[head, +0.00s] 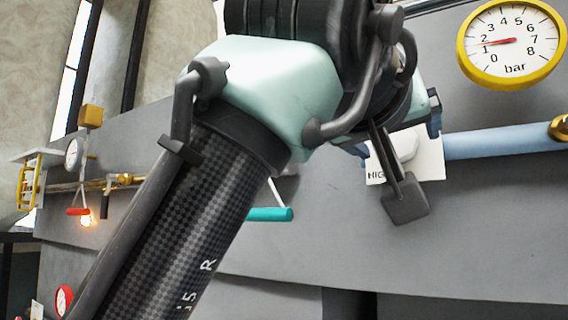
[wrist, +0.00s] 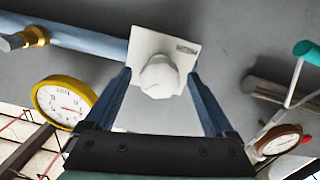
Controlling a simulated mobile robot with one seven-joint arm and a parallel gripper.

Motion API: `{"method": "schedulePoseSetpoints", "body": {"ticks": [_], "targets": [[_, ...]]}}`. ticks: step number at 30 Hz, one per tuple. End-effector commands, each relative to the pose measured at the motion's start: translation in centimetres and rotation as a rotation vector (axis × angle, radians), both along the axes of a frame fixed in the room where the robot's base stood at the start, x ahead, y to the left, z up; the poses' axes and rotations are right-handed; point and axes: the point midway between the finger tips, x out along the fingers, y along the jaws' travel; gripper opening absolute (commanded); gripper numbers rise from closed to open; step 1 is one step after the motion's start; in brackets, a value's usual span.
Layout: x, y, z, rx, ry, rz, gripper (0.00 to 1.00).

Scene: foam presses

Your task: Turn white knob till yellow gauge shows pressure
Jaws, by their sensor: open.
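The white knob (wrist: 160,76) sits on a white plate (wrist: 178,44) on the grey wall panel. In the wrist view my gripper (wrist: 158,77) is open, with one blue finger on each side of the knob; I cannot tell whether they touch it. In the head view the plate (head: 431,168) and part of the knob (head: 406,147) show behind my arm, and the fingers are mostly hidden. The yellow gauge (head: 512,60) has its red needle between 1 and 2 bar. It also shows in the wrist view (wrist: 63,102).
A light blue pipe (head: 500,142) runs right from the plate to a brass fitting (head: 560,128). A teal-handled lever (head: 270,214) is left of the plate. A red-handled valve (head: 78,212), a lit orange lamp and further gauges are at far left.

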Motion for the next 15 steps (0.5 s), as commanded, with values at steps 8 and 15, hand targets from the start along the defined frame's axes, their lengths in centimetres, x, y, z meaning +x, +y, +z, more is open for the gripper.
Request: {"method": "schedulePoseSetpoints", "body": {"ticks": [8,15], "targets": [[-0.03,0.02,-0.01,0.000,0.000,0.000,0.67],[-0.05,0.02,0.01,0.000,0.000,0.000,0.24]]}}
